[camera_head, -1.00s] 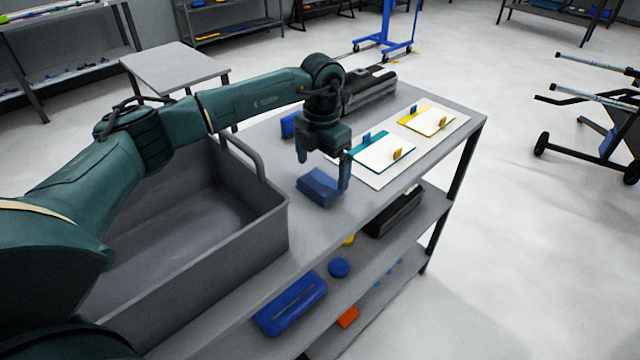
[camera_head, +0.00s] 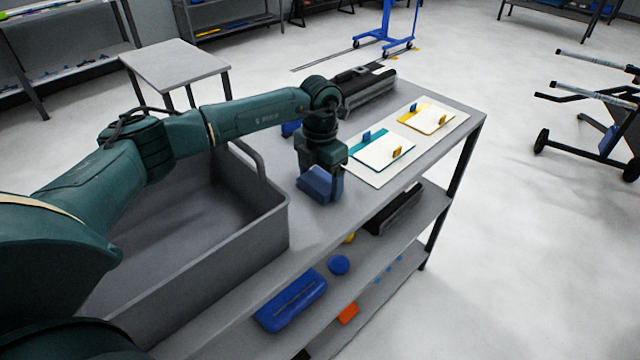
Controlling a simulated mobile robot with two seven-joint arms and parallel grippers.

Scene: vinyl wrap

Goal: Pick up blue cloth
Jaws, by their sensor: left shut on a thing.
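The blue cloth (camera_head: 316,184) is a folded blue block shape at the near side of the grey table top, just right of the grey bin. My left gripper (camera_head: 321,182) points down over it and is shut on it, with a dark finger along its right side. The far finger is hidden behind the cloth. I cannot tell whether the cloth touches the table or is slightly raised. My right gripper is not in view.
The large grey bin (camera_head: 268,240) stands left of the cloth. Right of it lie boards with teal and yellow edges (camera_head: 384,152) on a white sheet. A dark case (camera_head: 368,92) sits at the back. Lower shelves hold a blue case (camera_head: 291,300) and small items.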

